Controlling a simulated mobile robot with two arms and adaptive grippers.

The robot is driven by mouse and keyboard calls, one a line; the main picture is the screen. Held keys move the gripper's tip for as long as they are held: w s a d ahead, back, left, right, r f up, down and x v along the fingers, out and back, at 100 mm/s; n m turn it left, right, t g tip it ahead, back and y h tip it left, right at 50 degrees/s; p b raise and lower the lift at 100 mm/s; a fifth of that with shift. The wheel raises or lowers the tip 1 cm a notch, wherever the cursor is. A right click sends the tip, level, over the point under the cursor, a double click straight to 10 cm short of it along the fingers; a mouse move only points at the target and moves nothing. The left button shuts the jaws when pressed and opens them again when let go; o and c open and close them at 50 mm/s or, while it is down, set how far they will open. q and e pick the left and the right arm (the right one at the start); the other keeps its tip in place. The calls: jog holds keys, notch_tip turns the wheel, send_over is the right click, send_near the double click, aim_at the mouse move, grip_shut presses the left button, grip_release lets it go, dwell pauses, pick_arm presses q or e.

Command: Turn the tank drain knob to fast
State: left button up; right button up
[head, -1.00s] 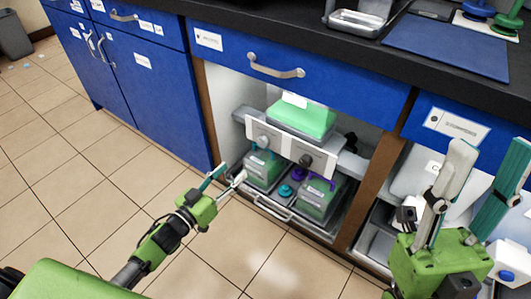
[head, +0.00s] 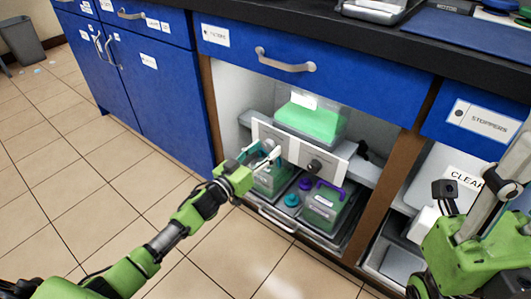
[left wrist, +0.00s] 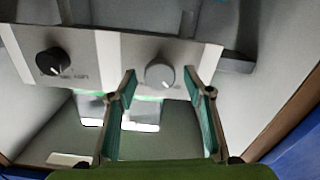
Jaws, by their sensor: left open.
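A pale panel (head: 297,153) in the open cabinet bay carries two knobs. The black knob (head: 314,166) is on the right in the head view and on the left in the wrist view (left wrist: 53,62). The grey knob (left wrist: 160,74) is in front of my left gripper (left wrist: 160,82); its setting label is not readable. My left gripper is open, its two teal-padded fingertips on either side of the grey knob; contact cannot be told. In the head view the left gripper (head: 263,158) partly covers that knob. My right gripper (head: 507,185) is at the right edge, cut off.
A clear tank with green liquid (head: 309,121) sits above the panel. Two lidded containers (head: 322,207) and small purple and teal caps (head: 291,199) are on the tray (head: 275,221) below. A brown cabinet post (head: 393,190) stands to the right.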

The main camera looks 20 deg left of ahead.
pick_arm(q)
jog(key=shift+w+d, duration=0.15)
jog(key=shift+w, duration=0.25)
jog(key=c, duration=1.1)
